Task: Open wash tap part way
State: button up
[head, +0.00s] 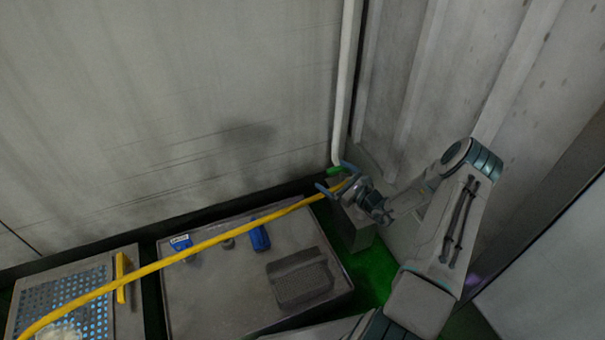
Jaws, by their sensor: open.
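The wash tap shows as a small green lever (333,171) at the foot of a white pipe (345,80) in the back corner. My gripper (334,178) reaches it from the right. Its two blue-grey fingers are spread open, one by the green lever and one lower to the left. The lever lies at or close to the upper finger; I cannot tell if they touch. The tap's body is mostly hidden by my gripper. A yellow hose (215,239) runs from the tap area down to the lower left.
A grey box (353,228) stands below my gripper on green floor (376,268). A grey table (200,300) holds blue items (259,235) and a dark ribbed block (300,278). A perforated tray (65,298) lies at left. Walls close in behind and right.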

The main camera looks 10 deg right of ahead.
jog(key=s+a+r+n+g+y, duration=0.4)
jog(key=s+a+r+n+g, duration=0.3)
jog(key=a+r+n+g, duration=0.2)
jog(key=shift+s+a+r+n+g, duration=0.2)
jog(key=shift+a+r+n+g, duration=0.2)
jog(key=shift+a+r+n, duration=1.1)
jog(key=shift+a+f+m+p, duration=0.2)
jog(key=shift+a+m+p, duration=0.1)
jog(key=shift+m, duration=0.1)
